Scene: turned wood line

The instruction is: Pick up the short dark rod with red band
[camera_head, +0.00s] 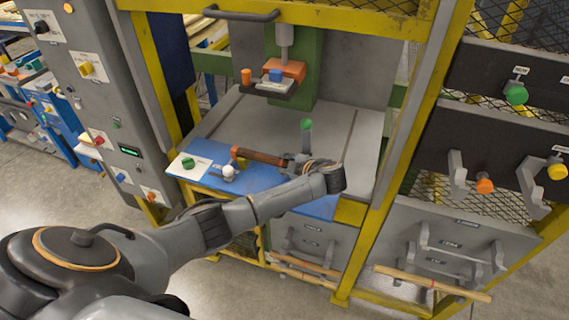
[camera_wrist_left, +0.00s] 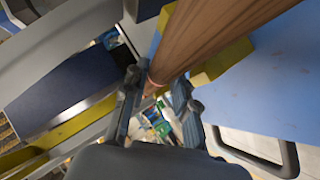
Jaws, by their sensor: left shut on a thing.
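The short dark rod (camera_head: 262,157) lies roughly level above the blue mat at the front of the press table. Its left end looks orange in the head view. My left gripper (camera_head: 292,162) is shut on the rod's right end. In the left wrist view the brown rod (camera_wrist_left: 210,35) runs up and away from between the fingers of the left gripper (camera_wrist_left: 157,95). A thin reddish band shows on the rod at the fingers. I cannot tell whether the rod touches any support. My right gripper is not in view.
A green-topped post (camera_head: 306,136) stands just behind the gripper. Yellow frame posts flank the table. The grey table behind is mostly clear. A long light rod (camera_head: 430,283) lies at lower right.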

